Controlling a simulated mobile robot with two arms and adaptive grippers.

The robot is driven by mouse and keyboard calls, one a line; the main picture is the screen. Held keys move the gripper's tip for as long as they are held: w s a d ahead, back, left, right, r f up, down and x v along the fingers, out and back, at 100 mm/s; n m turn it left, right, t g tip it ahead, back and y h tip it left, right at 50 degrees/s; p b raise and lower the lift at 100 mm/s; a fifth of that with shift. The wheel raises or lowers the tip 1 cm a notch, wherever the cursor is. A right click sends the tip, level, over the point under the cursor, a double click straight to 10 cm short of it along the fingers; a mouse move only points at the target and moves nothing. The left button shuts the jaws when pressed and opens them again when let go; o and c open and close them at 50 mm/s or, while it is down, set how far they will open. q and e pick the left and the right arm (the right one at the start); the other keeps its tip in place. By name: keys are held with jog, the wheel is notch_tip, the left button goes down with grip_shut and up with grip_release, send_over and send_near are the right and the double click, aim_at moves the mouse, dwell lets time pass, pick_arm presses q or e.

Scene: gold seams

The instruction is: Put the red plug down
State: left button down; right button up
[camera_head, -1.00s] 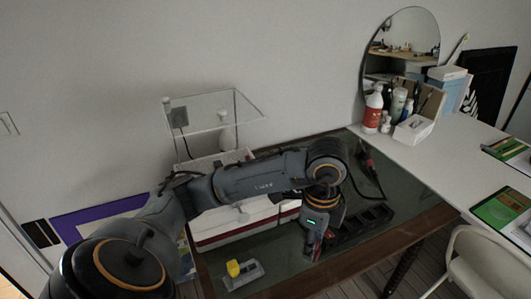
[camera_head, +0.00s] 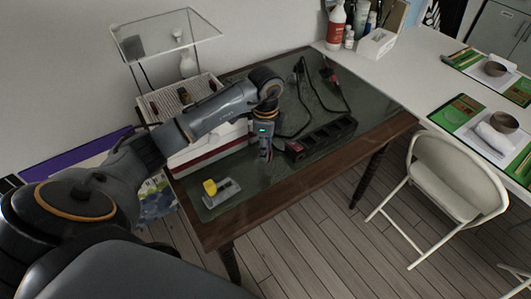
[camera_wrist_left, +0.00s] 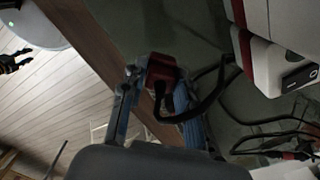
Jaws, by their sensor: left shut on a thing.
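My left gripper (camera_head: 265,154) points down over the dark green table top, left of the black power strip (camera_head: 325,137). In the left wrist view its blue fingers (camera_wrist_left: 156,88) are shut on the red plug (camera_wrist_left: 161,67), and a black cable loops from the plug. In the head view the plug is hidden or too small to make out at the fingertips. I cannot tell whether it touches the table. My right gripper (camera_wrist_left: 17,60) shows small at the left edge of the left wrist view, its fingertips apart and empty.
A yellow and grey block (camera_head: 220,190) lies near the table's front left. A white and red box (camera_head: 208,150) stands behind it. Black cables and another red-ended piece (camera_head: 330,74) lie at the back. A white chair (camera_head: 455,175) stands right.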

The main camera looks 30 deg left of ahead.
pick_arm(q)
jog(key=shift+w+a+f, duration=0.2)
jog(key=shift+w+f, duration=0.15)
jog(key=shift+f, duration=0.1)
notch_tip(320, 180, down, 3)
jog(key=shift+f+p, duration=0.1)
jog(key=shift+p, duration=0.35)
jog(key=shift+f+b, duration=0.35)
jog(key=shift+f, duration=0.3)
jog(key=c, duration=1)
grip_release()
jog(key=shift+r, duration=0.1)
